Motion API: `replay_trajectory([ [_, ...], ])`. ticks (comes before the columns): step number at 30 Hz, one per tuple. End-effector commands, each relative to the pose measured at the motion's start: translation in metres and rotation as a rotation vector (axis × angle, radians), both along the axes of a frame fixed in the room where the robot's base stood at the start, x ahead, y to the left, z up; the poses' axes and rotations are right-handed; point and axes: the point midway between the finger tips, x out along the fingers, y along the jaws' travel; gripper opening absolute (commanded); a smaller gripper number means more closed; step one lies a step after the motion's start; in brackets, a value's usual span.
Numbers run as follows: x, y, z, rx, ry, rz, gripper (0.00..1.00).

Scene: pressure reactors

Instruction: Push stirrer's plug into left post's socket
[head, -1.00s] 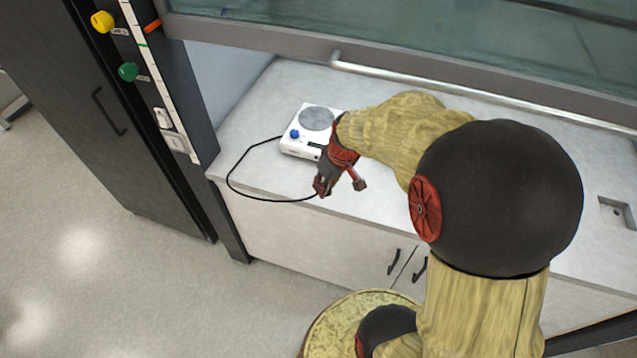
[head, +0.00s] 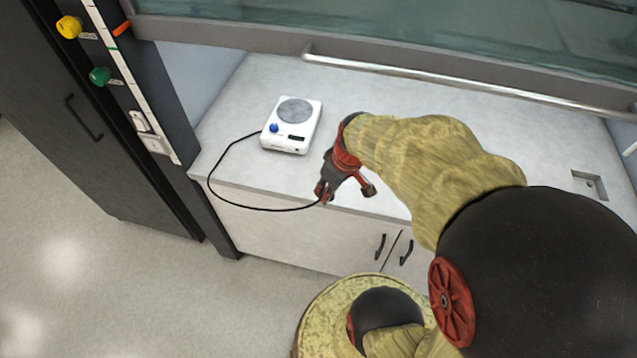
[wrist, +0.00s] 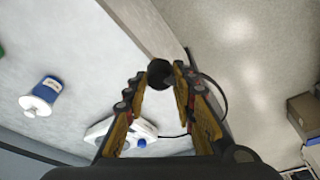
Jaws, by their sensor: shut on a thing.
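The white stirrer (head: 292,125), with a round grey plate and blue knob, stands on the worktop; part of it shows in the wrist view (wrist: 140,131). Its black cable (head: 226,205) loops over the worktop's front edge to my gripper (head: 324,195). My gripper is shut on the dark plug (wrist: 160,73), which shows between the fingertips in the wrist view; in the head view the fingers mostly hide it. The left post (head: 140,80) carries a pale socket (head: 154,144) below a white switch. The plug is well to the right of the socket, apart from it.
Yellow (head: 69,27) and green (head: 99,76) knobs stick out from the post above the socket. A raised sash with a metal rail (head: 450,83) spans the worktop. A blue and white bottle (wrist: 45,92) shows in the wrist view. The floor at left is clear.

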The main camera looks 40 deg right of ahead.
Motion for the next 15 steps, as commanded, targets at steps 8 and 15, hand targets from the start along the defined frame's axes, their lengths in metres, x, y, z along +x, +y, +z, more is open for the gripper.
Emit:
replay_trajectory([
  [8, 0.053, 0.019, -0.009, -0.001, 0.017, -0.01, 0.04],
  [15, 0.141, 0.077, -0.033, -0.007, 0.02, -0.039, 0.04],
])
